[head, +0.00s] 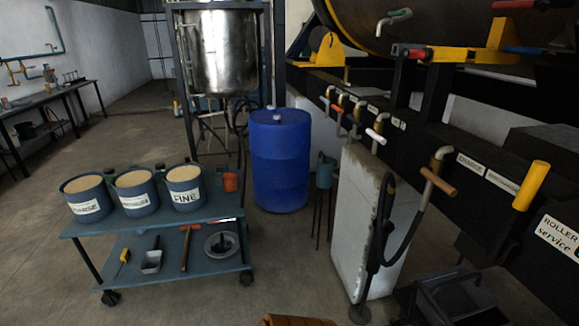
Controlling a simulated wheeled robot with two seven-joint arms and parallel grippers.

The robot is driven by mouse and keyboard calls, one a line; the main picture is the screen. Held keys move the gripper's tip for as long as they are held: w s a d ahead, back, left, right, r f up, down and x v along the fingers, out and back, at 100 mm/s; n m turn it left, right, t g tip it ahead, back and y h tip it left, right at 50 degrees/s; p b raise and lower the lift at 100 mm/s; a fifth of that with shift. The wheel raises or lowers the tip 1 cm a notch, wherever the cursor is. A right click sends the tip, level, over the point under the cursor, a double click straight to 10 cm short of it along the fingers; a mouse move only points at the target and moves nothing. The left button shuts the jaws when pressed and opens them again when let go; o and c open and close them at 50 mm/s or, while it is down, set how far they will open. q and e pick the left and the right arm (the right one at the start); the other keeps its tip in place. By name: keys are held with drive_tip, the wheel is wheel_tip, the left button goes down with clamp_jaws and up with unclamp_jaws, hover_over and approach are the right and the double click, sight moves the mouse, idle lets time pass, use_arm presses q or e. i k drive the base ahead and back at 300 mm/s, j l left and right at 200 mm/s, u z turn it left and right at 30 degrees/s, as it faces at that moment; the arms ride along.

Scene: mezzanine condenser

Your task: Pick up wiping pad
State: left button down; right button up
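I cannot pick out a wiping pad for certain in the head view. An orange-brown object (297,320) is cut off by the bottom edge, and I cannot tell what it is. Neither of my grippers is in view.
A blue cart (150,232) at left carries labelled buckets (136,192) above, with a hammer (186,248) and scoop (152,261) below. A blue drum (280,160) stands behind. A white block (352,215) and hose (420,205) stand before the dark machine frame at right.

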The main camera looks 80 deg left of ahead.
sight(221, 169)
drive_tip(key=u, duration=3.5)
drive_tip(key=i+l+u, duration=0.75)
drive_tip(key=l, duration=0.4)
drive_tip(key=i+l+u, duration=0.25)
drive_tip(key=l, duration=0.25)
drive_tip(key=i, duration=0.1)
